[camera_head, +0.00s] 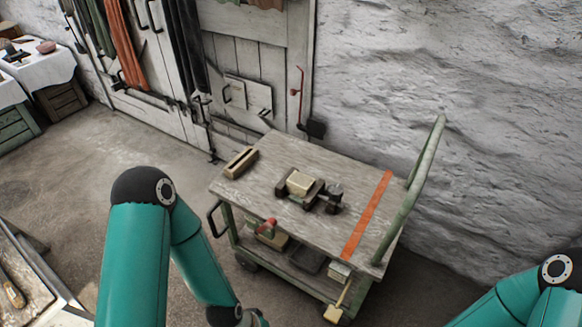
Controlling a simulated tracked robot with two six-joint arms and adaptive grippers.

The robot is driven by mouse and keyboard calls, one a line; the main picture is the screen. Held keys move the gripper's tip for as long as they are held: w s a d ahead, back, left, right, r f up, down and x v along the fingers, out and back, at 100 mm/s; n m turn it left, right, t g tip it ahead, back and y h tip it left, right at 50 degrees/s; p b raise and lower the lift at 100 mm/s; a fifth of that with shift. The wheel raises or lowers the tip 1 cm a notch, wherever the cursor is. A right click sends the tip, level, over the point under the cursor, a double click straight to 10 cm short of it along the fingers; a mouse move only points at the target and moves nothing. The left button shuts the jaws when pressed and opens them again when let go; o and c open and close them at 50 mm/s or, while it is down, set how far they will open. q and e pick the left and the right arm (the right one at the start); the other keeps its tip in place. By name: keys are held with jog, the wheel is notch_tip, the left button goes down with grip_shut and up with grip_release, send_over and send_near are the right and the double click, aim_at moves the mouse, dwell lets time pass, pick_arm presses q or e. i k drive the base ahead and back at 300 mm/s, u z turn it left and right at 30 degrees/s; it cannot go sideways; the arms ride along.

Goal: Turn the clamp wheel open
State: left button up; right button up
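A dark clamp (315,195) sits on the wooden top of a green cart (300,228) in the middle of the view. A pale block (299,183) lies at the clamp's left side, seemingly between its jaws. A dark round part at the clamp's right end (335,188) may be the clamp wheel; it is too small to tell how far it is turned. My teal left arm bends down past the cart's left side, and its gripper is out of view. My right arm shows only at the lower right corner, with its gripper out of view.
A slotted wooden block (241,162) lies at the top's left corner. An orange stripe (367,214) crosses its right part. The cart's handle (425,175) rises at the right, near a rough wall (450,90).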

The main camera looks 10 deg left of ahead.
aim_at(335, 191)
jog(key=u, duration=0.4)
jog(key=i, duration=0.85)
jog(key=u, duration=0.65)
jog(key=k, duration=0.8)
jog(key=u, duration=0.2)
jog(key=i, duration=0.85)
jog(key=z, duration=0.1)
